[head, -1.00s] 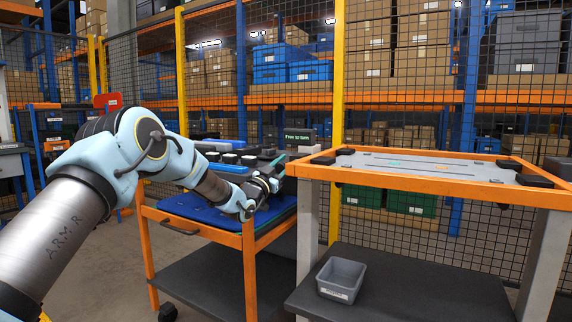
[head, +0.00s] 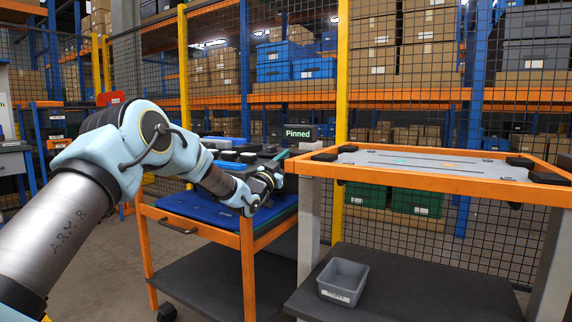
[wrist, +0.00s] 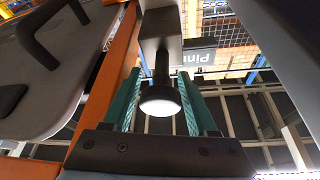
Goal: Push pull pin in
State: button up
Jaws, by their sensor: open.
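The pull pin (wrist: 160,104) shows in the wrist view as a dark stem with a round, pale-faced knob. Its stem runs into a grey block (wrist: 160,28). My gripper (wrist: 160,82) is open, with one teal finger on each side of the pin; I cannot tell whether either finger touches it. In the head view my gripper (head: 272,180) is at the right end of the blue-topped cart, and the pin is hidden there. A small dark display (head: 298,132) above it reads "Pinned".
An orange-framed table (head: 420,176) with a grey plate stands close on the right. A grey bin (head: 342,281) sits on its lower shelf. The blue-topped cart (head: 178,207) lies under my arm. A mesh fence with yellow posts (head: 341,110) closes off the back.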

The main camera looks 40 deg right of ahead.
jog(key=v, duration=1)
jog(key=shift+a+b, duration=0.35)
jog(key=shift+b, duration=0.1)
jog(key=shift+a+f, duration=0.1)
